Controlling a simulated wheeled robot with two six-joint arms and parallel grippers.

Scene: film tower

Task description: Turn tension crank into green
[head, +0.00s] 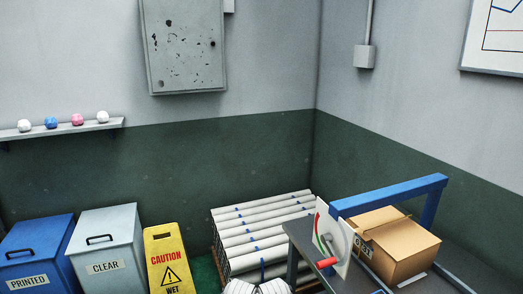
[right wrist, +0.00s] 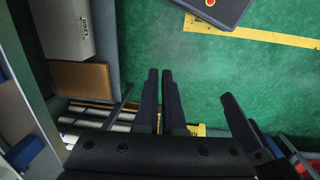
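The tension crank (head: 326,263) has a red handle and sits at the near left end of the dark bench. Behind it stands a white dial plate (head: 333,236) with a coloured arc; red and green parts show, but the pointer's exact position is too small to tell. No gripper shows in the head view. In the right wrist view my right gripper (right wrist: 198,86) has its dark fingers apart with nothing between them, over green floor. The crank is not clearly visible in that view. My left gripper is in neither view.
A blue bar frame (head: 390,194) and a cardboard box (head: 410,250) stand on the bench. White rolls (head: 262,232) are stacked beside it. A yellow caution sign (head: 167,262), grey CLEAR bin (head: 107,250) and blue PRINTED bin (head: 37,252) stand left. Green floor (right wrist: 205,65) is partly clear.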

